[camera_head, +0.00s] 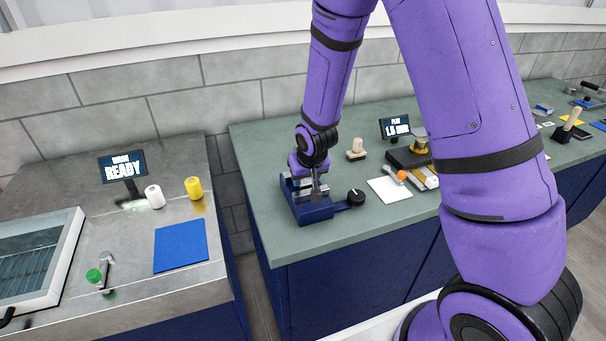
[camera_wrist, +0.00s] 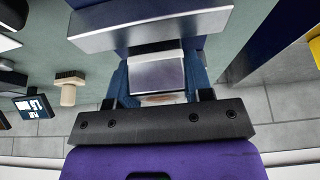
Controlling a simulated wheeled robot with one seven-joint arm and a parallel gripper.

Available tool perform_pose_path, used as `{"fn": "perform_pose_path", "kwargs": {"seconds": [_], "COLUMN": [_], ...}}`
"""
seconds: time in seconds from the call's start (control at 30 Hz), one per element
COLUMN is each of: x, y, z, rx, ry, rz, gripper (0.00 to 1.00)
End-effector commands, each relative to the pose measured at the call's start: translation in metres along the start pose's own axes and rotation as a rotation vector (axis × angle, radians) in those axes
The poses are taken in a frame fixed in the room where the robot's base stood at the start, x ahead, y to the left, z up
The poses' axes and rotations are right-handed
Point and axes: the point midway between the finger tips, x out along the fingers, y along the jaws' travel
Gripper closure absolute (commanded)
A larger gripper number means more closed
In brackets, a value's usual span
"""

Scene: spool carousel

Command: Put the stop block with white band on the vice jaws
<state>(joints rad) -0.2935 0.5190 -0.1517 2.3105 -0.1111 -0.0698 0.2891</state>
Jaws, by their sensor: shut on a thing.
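The vice (camera_head: 308,212) is blue with metal jaws and stands at the left front of the green bench. In the wrist view a long grey jaw (camera_wrist: 150,30) runs across the top. In the head view my gripper (camera_head: 314,180) points down right over the vice. The block is mostly hidden there, and I cannot tell if it touches the jaws.
A black-knobbed vice handle (camera_head: 355,197) sticks out right. A wooden brush (camera_head: 356,149), a white sheet (camera_head: 388,190) and a small display (camera_head: 394,128) stand on the green bench (camera_head: 270,150). Across a gap, the left bench has a blue mat (camera_head: 181,246) and a yellow spool (camera_head: 194,188).

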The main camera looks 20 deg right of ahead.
Motion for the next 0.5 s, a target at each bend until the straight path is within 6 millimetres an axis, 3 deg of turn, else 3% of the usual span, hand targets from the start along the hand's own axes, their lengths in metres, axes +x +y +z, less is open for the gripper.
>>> {"fn": "perform_pose_path", "kwargs": {"seconds": [0.5], "x": [0.0098], "y": [0.0002], "z": [0.0079], "rx": [0.000], "ry": [0.002], "rz": [0.000], "gripper": [0.98]}}
